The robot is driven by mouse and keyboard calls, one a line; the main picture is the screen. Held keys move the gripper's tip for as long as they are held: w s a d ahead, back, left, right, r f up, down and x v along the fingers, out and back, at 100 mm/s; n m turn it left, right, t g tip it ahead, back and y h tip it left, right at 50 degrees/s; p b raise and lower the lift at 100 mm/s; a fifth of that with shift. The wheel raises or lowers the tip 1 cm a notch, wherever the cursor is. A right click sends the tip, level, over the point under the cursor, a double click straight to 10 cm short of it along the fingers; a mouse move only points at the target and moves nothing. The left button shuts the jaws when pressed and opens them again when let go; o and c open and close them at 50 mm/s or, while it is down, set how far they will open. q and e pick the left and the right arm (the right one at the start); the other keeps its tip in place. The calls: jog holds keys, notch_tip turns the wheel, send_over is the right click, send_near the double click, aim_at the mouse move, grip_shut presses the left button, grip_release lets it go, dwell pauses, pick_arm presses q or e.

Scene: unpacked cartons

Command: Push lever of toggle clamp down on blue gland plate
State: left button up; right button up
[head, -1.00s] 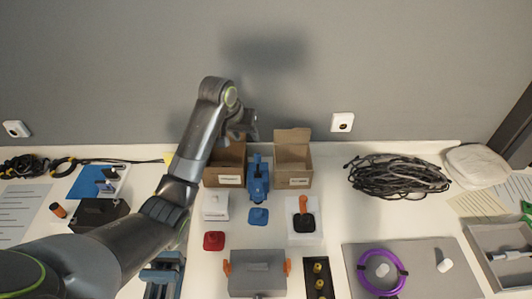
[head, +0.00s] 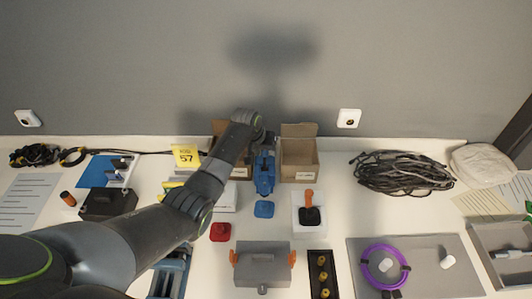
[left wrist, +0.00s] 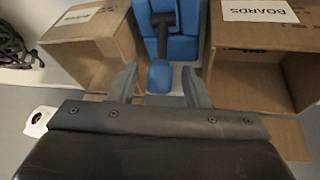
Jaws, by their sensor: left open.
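A blue fixture (head: 264,176) stands between two open cartons near the wall. In the left wrist view it is a blue body (left wrist: 183,47) with a dark T-shaped lever (left wrist: 163,32) ending in a blue grip (left wrist: 160,77). My left gripper (head: 266,137) is over the fixture's wall-side end, partly hidden by its own wrist in the head view. In the left wrist view its open fingers (left wrist: 162,80) stand either side of the blue grip, with a visible gap on each side. I cannot tell whether they touch it in depth. My right gripper is not in view.
The right carton (head: 299,160) and left carton (left wrist: 95,50) closely flank the fixture. A blue pad (head: 264,209), red pad (head: 220,232), white tray with an orange-handled tool (head: 309,212) and grey box (head: 263,268) lie in front. Coiled black cable (head: 403,172) lies right.

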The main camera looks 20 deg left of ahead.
pick_arm(q)
jog(key=shift+x, duration=1)
grip_shut()
